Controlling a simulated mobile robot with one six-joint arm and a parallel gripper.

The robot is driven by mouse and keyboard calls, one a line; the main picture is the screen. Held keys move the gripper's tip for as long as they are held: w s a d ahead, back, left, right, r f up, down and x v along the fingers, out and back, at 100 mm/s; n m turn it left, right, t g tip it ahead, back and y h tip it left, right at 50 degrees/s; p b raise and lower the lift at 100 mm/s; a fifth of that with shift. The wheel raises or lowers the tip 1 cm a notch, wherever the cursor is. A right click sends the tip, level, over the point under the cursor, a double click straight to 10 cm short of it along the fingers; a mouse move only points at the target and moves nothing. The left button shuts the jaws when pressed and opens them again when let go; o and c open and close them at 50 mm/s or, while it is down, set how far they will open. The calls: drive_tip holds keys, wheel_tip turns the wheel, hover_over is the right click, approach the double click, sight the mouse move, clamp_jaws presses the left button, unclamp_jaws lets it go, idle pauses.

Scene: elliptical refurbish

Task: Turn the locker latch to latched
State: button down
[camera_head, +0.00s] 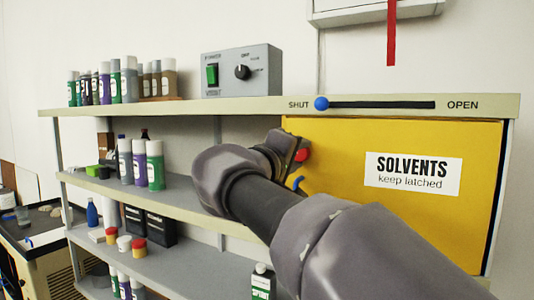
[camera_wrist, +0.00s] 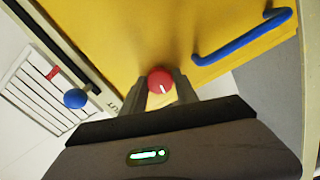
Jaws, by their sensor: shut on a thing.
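The yellow locker door (camera_head: 345,145) carries a "SOLVENTS keep latched" label (camera_head: 412,174). The latch is a round red knob (camera_wrist: 160,80) with a white pointer line, low in the middle of the wrist view. It also shows in the head view (camera_head: 302,155), partly covered by my arm. My gripper (camera_wrist: 158,88) has its two dark fingers on either side of the red knob and is shut on it. In the head view my gripper (camera_head: 290,148) is at the door's left side. The blue door handle (camera_wrist: 245,37) is apart from my fingers.
A slider with a blue knob (camera_head: 321,104) sits at the SHUT end on the shelf edge above the door. A grey control box (camera_head: 241,70) and several bottles stand on the top shelf. More bottles (camera_head: 140,163) stand on the middle shelf, left of my arm.

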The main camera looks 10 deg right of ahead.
drive_tip(key=shift+n, duration=0.8)
drive_tip(key=c, duration=0.9)
unclamp_jaws()
drive_tip(key=shift+c, duration=0.2)
drive_tip(key=v, duration=1.7)
drive_tip(key=shift+s, duration=0.15)
drive_tip(key=shift+a, duration=0.1)
